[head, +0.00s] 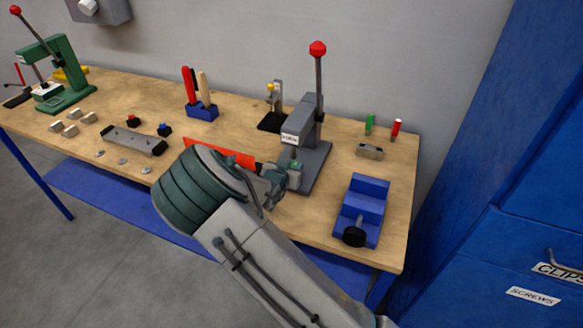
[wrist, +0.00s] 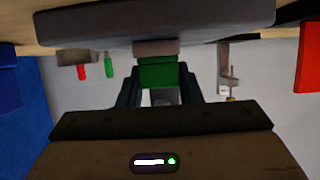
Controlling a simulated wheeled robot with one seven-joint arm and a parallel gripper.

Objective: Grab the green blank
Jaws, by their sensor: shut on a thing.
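The green blank (wrist: 160,72) is a small dark green block between the two fingers of my gripper (wrist: 160,95) in the wrist view. The fingers are shut on its sides. It sits right against a short grey-brown round piece (wrist: 155,47) of the grey press; I cannot tell whether they touch. In the head view my gripper (head: 284,180) is at the front left of the grey press (head: 305,160), which has a red-knobbed lever. There the blank is mostly hidden by the fingers and wrist.
A blue vise (head: 362,205) stands right of the press. Green (head: 369,124) and red (head: 396,128) upright pieces stand behind. A blue tool holder (head: 202,111), red flat piece (head: 222,152) and grey bar fixture (head: 132,141) are left. A green press (head: 62,75) stands far left.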

